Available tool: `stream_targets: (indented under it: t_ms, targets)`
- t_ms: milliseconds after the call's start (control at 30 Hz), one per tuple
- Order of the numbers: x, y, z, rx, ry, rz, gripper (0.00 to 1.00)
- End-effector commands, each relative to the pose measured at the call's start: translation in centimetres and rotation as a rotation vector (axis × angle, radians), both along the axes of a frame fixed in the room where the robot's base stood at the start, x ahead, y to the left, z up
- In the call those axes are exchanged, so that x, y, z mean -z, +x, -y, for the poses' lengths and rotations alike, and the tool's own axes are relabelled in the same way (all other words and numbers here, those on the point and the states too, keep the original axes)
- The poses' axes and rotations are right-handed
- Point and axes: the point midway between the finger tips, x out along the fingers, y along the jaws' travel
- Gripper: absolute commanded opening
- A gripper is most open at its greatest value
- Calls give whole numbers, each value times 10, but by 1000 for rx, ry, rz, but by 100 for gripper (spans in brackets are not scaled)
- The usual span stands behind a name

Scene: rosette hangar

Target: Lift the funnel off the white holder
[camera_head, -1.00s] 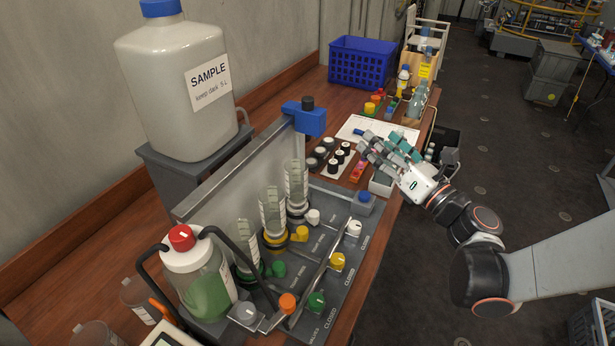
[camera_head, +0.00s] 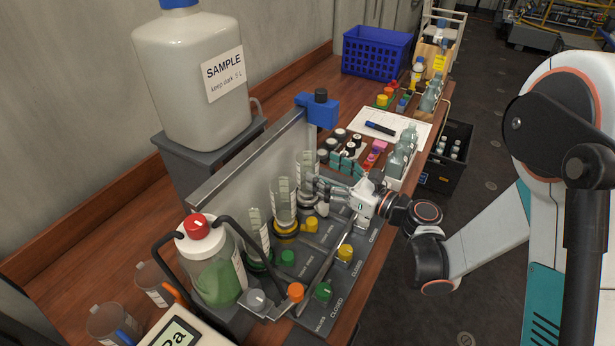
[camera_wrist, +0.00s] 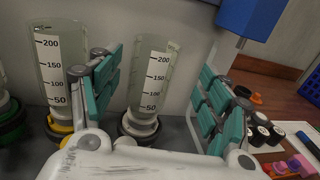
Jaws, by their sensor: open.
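The funnel (camera_head: 306,166) is a clear, graduated, cup-like vessel, standing upright at the far end of a row of three on the grey station. It also shows in the wrist view (camera_wrist: 152,72), seated in the white holder (camera_wrist: 139,128), a pale ring near the station's back wall. My gripper (camera_head: 330,179) is open beside it. In the wrist view, my teal-padded fingers (camera_wrist: 160,88) stand apart on either side of the funnel, with gaps visible. The holder is partly hidden by the gripper in the head view.
Next to it stands a funnel in a yellow holder (camera_head: 286,229), close to my left finger. A blue clamp (camera_head: 318,110) tops the wall end above. Vials (camera_head: 352,141) and clear bottles (camera_head: 400,160) stand close on the right. A metal bar (camera_head: 322,268) crosses the station front.

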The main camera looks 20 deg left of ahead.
Motion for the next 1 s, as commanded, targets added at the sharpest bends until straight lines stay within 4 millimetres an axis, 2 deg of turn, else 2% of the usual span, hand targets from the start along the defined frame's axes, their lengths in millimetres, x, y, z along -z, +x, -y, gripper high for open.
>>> stream_targets:
  t_ms: [267, 533, 767, 800, 833, 1000]
  targets:
    - [1, 0, -17, -1, 0, -1, 71]
    - [1, 4, -53, -1, 1, -1, 71]
    - [-1, 6, -57, 1, 1, -1, 71]
    - [-1, 6, -57, 1, 1, -1, 69]
    - [-1, 6, -57, 1, 1, -1, 62]
    - [-1, 6, -57, 1, 1, -1, 23]
